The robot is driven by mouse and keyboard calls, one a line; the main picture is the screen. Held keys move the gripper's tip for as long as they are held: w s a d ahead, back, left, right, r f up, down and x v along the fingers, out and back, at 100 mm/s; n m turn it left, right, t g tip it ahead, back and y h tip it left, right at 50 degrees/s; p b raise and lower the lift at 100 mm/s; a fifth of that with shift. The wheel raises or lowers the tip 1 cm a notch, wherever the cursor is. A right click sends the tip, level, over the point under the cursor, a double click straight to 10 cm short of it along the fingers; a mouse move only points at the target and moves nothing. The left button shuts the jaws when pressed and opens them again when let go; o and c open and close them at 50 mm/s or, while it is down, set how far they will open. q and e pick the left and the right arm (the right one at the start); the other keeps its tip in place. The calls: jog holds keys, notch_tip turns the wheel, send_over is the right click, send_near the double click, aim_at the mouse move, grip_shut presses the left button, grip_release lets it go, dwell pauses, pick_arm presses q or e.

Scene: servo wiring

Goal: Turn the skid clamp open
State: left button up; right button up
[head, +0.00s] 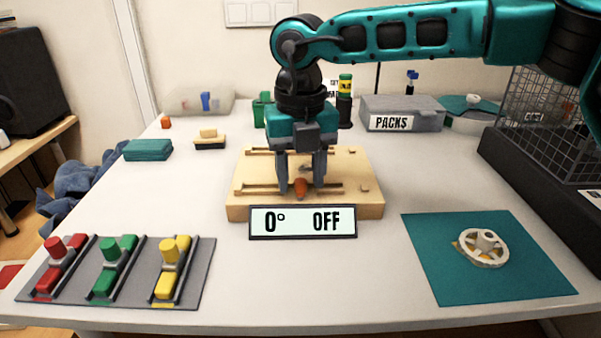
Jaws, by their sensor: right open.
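A wooden skid (355,183) with slim wooden rails stands mid-table. A small orange-red piece (300,187) shows at its front, between the fingers; it may be the clamp's handle, but the fingers hide most of it. My right gripper (302,190) points straight down over the skid, its two dark fingers apart on either side of the orange piece. I cannot tell whether they touch it. A sign (303,221) at the skid's front reads "0° OFF". My left gripper is not in view.
A grey board (197,280) with red, green and yellow blocks lies front left. A teal mat (430,255) with a cream wheel (483,247) lies front right. A grey PACKS box (430,107) and a wire cage (545,110) stand behind. White table is clear between them.

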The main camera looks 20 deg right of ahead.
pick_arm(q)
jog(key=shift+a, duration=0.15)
pick_arm(e)
grip_shut()
